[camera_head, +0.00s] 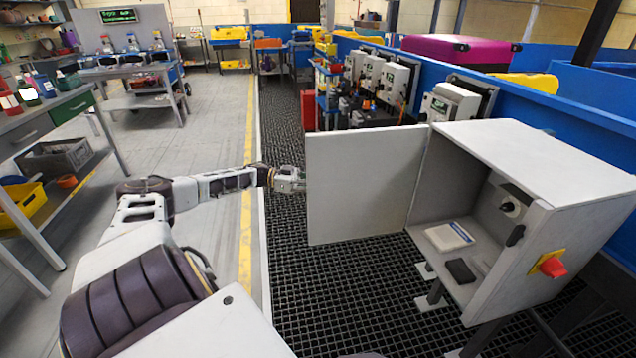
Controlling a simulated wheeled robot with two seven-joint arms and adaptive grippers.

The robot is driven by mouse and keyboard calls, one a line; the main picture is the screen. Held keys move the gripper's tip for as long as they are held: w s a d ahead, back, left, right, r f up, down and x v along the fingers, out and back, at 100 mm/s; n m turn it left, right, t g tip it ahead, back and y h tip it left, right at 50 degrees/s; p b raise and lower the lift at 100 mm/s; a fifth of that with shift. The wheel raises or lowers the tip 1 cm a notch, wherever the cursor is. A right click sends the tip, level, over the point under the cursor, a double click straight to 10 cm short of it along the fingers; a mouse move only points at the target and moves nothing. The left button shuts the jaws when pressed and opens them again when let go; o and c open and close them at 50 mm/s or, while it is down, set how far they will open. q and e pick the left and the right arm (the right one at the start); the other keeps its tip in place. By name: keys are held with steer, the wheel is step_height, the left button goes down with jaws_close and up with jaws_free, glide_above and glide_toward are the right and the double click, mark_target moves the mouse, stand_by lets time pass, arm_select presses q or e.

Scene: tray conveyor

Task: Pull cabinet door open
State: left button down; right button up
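The cabinet (575,168) is a light grey box on the right, with a red knob (551,266) on a yellow plate on its side. Its door (362,180) stands wide open, swung out to the left, and the inside shows. My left gripper (300,182) is at the door's free left edge, close to or touching it. Its fingertips are small and partly hidden by the door edge, so I cannot tell if they are shut on it. My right gripper is not in view.
Inside the cabinet are a white and blue box (449,237) and a small black item (460,271). The floor is black grating (330,300) below the door. A workbench (45,125) stands on the left. A blue conveyor wall (580,115) runs behind the cabinet, with a magenta case (458,52) on it.

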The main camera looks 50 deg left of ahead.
arm_select(q)
steer(key=shift+a, duration=0.15)
stand_by(0.3)
steer(key=c, duration=1.8)
jaws_free()
steer(key=v, duration=1.2)
steer(key=shift+w, duration=0.1)
steer(key=shift+f, duration=0.1)
